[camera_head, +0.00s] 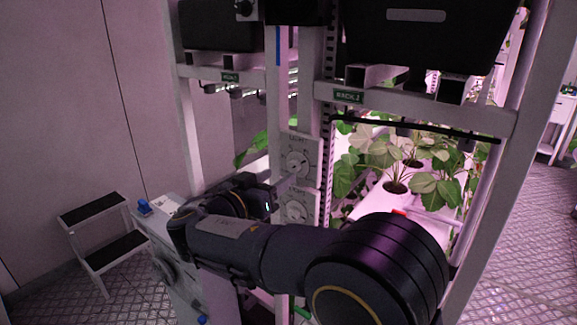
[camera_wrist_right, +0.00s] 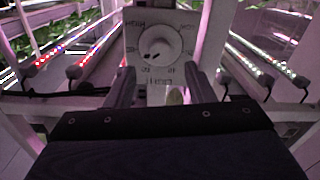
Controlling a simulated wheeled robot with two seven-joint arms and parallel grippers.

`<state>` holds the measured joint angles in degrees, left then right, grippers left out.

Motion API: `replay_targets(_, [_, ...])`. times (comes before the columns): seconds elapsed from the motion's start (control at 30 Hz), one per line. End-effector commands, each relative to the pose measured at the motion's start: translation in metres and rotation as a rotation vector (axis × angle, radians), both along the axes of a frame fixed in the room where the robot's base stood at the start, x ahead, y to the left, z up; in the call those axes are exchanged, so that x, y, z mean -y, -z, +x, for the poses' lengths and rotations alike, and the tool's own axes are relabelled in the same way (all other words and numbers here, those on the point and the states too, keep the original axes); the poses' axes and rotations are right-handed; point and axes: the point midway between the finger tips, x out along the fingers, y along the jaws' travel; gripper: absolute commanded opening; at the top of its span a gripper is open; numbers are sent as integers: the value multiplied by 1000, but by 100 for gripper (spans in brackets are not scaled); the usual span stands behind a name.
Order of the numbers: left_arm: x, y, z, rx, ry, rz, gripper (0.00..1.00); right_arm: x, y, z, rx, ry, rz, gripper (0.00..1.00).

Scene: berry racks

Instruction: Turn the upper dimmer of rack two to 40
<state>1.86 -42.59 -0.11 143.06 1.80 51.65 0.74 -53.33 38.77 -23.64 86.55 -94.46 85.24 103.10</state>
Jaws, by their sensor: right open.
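The upper dimmer (camera_head: 298,163) is a round white knob on a pale panel on the rack post, left of the sign of rack two (camera_head: 348,96). A second, similar dial (camera_head: 297,208) sits below it, partly hidden by my right arm. My right gripper (camera_head: 285,184) is open near the panels. In the right wrist view, upside down, a white dial (camera_wrist_right: 160,45) with a dark mark at its lower left lies ahead of the open fingers of the right gripper (camera_wrist_right: 160,74). It appears clear of them. I cannot tell which dial this is. My left gripper is out of view.
Leafy plants (camera_head: 395,160) fill the shelf of rack two on the right. Dark crates (camera_head: 430,35) sit on top of the rack. Light bars (camera_wrist_right: 62,50) flank the post in the wrist view.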

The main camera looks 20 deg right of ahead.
Motion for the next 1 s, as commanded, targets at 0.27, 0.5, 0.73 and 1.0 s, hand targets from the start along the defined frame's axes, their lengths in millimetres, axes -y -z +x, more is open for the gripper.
replay_targets(0.27, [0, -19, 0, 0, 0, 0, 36, 34, -1, 27, -6, 2, -1, 49])
replay_targets(0.5, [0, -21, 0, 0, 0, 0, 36, 41, 1, 33, -5, -1, 0, 49])
replay_targets(0.73, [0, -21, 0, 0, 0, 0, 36, 41, 1, 33, -5, -1, 0, 41])
replay_targets(1.0, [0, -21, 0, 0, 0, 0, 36, 41, 1, 33, -6, 0, 1, 5])
